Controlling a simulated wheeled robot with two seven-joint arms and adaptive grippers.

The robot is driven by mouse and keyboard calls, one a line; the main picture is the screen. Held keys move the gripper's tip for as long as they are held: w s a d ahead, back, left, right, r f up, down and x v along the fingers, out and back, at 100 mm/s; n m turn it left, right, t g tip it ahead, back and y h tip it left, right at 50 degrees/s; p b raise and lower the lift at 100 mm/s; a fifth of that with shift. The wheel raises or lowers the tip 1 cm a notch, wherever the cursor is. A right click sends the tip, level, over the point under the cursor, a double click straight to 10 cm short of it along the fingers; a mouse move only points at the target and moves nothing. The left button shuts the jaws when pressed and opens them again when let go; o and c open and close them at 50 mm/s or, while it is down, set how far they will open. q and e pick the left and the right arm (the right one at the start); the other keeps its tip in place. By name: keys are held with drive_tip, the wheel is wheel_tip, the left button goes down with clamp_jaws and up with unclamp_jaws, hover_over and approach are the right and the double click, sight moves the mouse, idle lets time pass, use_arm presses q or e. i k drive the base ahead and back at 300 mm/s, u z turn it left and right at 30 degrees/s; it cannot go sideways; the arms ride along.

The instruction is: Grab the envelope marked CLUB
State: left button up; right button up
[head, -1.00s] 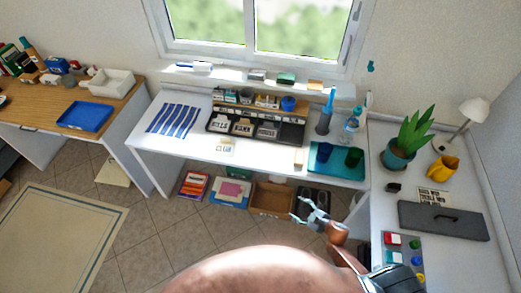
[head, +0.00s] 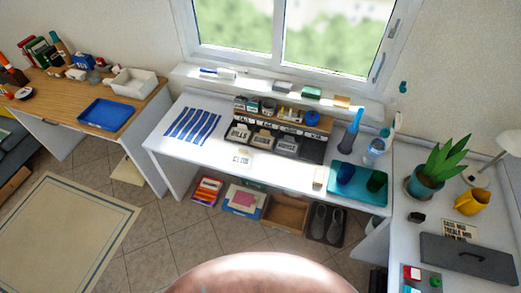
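The envelope marked CLUB (head: 241,159) is a small cream piece lying flat on the white desk (head: 190,153), near its front edge and in front of the black organiser. Other marked envelopes stand in the organiser: one reads BILLS (head: 238,133), and two more (head: 262,139) stand to its right, their words hard to read. Neither of my grippers is in the head view. Nothing covers the CLUB envelope.
A cardboard box (head: 285,213) and shoes (head: 325,223) sit below. Tiled floor in front is clear.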

sight(241, 158)
drive_tip(key=z, duration=0.05)
drive_tip(key=i, duration=1.1)
drive_tip(key=u, duration=0.45)
